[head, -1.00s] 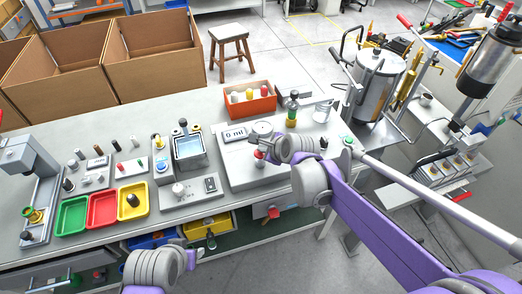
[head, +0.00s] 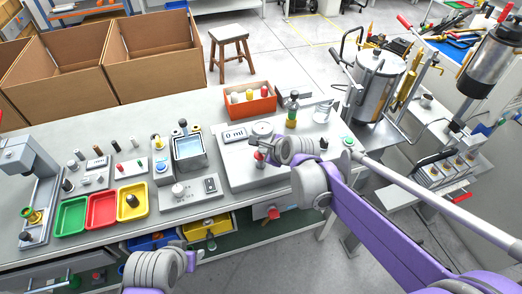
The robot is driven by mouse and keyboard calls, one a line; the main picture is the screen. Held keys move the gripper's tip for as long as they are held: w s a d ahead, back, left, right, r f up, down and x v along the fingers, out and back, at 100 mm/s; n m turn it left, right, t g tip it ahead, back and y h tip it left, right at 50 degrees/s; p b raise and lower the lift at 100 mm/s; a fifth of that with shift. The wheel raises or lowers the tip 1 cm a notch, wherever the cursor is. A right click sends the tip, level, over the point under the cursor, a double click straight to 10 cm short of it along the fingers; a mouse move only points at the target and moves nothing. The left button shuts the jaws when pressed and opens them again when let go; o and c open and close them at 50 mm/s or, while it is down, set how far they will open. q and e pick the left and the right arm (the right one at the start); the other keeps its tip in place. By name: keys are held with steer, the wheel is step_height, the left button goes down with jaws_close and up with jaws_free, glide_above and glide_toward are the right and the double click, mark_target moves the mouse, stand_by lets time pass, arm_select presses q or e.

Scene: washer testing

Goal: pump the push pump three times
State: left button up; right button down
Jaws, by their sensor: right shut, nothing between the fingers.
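The push pump is hard to single out. The likeliest part is the round grey cap (head: 263,128) on a pale test unit (head: 232,165) whose display (head: 235,134) reads 0 ml. A green and amber bottle (head: 291,113) with a dark top stands behind the unit. My right gripper (head: 267,147) is shut and empty, low over the unit's right part, just in front of the cap. My own wrist hides part of this area, and I cannot tell whether the fingers touch anything. A red knob shows beside them.
A clear beaker (head: 322,112) stands right of the bottle. An orange box (head: 251,108) of coloured bulbs sits behind. Green (head: 71,216), red (head: 102,208) and yellow (head: 132,201) trays lie on the left. A metal tank (head: 373,90) stands at the right.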

mark_target(263, 156)
steer(key=shift+r+p, duration=0.4)
steer(key=shift+r, duration=0.3)
step_height(263, 156, up, 6)
steer(key=p, duration=0.3)
steer(key=shift+p, duration=0.4)
stand_by(2.1)
